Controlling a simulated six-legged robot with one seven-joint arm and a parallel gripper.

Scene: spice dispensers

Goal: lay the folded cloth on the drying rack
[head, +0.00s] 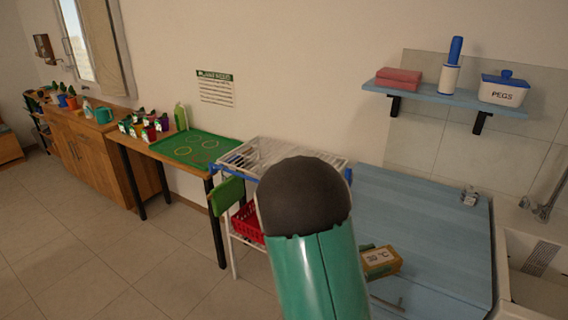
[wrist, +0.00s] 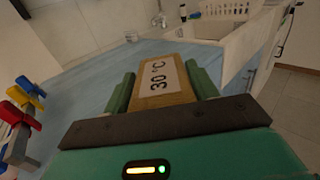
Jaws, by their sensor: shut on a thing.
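A yellow-brown block-shaped thing with a white "30 °C" label, apparently the folded cloth (head: 381,262), is between the green fingers of my gripper (head: 376,256). The wrist view shows the cloth (wrist: 163,84) clamped between both fingers of my gripper (wrist: 163,90). It is near the blue counter; the gap to it cannot be told. The drying rack (head: 262,152), white bars with blue ends, stands left of the counter against the wall. My arm hides its right front part. My gripper is to the right of the rack and nearer the camera.
A blue counter (head: 415,215) runs to a white sink (head: 535,290). A red basket (head: 246,222) sits below the rack. A table with a green mat (head: 196,148) stands left of it. A blue shelf (head: 440,98) hangs above. Colored pegs (wrist: 22,100) show at left in the wrist view.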

